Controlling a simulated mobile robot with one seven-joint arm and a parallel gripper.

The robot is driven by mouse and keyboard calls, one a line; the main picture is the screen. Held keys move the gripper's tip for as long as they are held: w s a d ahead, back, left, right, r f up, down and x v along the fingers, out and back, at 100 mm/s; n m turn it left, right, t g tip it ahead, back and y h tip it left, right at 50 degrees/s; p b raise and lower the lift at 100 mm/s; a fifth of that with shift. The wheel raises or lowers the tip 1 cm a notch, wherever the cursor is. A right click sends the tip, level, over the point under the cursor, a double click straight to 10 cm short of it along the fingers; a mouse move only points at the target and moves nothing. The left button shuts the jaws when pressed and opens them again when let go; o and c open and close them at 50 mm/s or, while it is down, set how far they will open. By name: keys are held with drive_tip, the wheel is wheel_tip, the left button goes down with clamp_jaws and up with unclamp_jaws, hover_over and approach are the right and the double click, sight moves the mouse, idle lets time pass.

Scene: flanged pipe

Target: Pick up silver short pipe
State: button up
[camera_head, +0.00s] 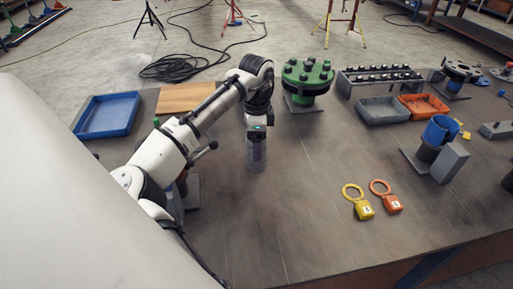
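A silver-grey short pipe (250,163) appears to stand upright on the dark table, near the middle of the view. My gripper (258,150) points straight down over it from my white and black arm. A dark, purplish part of the gripper shows against the pipe. The fingertips are small and blend with the pipe, so I cannot tell whether they touch it or are closed on it.
A green flanged piece (307,80) stands behind the gripper. A blue tray (108,115) and wooden board (184,97) lie left. The front middle is clear.

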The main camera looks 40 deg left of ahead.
drive_tip(key=shift+f, duration=1)
drive_tip(key=c, duration=1.3)
drive_tip(key=shift+r, duration=0.2)
wheel_tip(320, 180, up, 20)
drive_tip(key=b, duration=0.1)
